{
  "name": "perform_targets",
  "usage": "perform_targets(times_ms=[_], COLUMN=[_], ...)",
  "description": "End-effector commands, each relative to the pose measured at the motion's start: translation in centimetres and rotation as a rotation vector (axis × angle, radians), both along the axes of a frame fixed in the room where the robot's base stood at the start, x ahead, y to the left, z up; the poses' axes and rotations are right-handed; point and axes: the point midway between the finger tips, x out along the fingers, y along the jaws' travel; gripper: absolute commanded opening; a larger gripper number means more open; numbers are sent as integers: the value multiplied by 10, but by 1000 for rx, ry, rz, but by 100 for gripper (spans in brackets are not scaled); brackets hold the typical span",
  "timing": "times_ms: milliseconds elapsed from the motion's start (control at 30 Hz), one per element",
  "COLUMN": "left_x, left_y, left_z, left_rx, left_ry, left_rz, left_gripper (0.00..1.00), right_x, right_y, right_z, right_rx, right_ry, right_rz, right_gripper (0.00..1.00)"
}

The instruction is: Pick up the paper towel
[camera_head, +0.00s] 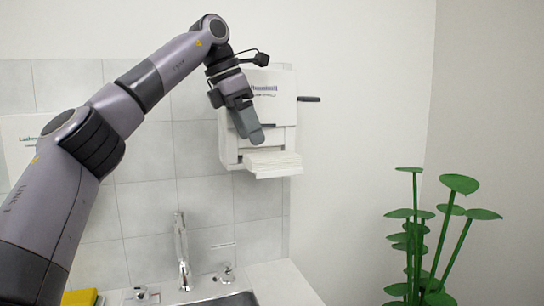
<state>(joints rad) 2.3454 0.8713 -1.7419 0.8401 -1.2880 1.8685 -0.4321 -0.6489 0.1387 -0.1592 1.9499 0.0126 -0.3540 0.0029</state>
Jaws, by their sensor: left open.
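The paper towel (272,163) is a white folded stack that sticks out of the bottom of a white wall dispenser (284,105). My left gripper (252,136) is in front of the dispenser, just above the paper towel, with its fingers pointing down. It is open and holds nothing that I can see. It covers the left part of the dispenser's front. I cannot tell whether the fingertips touch the dispenser. My right gripper is not in view.
Below are a tap (181,250), a sink (228,299) and a white counter (285,282). A yellow object (80,297) lies at the bottom left. A green plant (425,240) stands at the right. A dark lever (309,99) juts from the dispenser's right side.

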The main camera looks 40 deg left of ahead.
Motion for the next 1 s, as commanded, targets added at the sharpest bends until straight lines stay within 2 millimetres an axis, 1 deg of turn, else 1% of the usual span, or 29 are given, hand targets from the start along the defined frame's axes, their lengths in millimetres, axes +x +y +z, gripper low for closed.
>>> perform_targets(times_ms=[33, 233, 300, 400, 500, 600, 700, 900, 967, 1000], left_x=[5, 17, 25, 30, 36, 39, 41, 41, 41, 41], left_y=[-3, -9, -14, -15, -18, -20, -21, -21, -21, -21], left_z=[2, 1, 2, -21, -35, -43, -47, -47, -47, -47], left_rx=[1, 0, 2, 1, 1, 0, 0, 0, 0, 0], left_ry=[2, 1, 1, 3, 3, 0, -1, -1, -1, -1], left_rz=[0, -2, -2, 0, -1, -1, 0, 0, 0, 0], left_gripper=[81, 81, 81, 81, 81, 81, 81, 81, 61, 48], right_x=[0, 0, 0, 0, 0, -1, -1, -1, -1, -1], right_y=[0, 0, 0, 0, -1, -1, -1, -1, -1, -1], right_z=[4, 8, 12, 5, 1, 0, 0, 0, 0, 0], right_rx=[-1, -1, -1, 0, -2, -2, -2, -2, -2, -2], right_ry=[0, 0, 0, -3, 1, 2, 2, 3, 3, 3], right_rz=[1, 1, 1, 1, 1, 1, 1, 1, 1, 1], right_gripper=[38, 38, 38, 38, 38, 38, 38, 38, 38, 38])
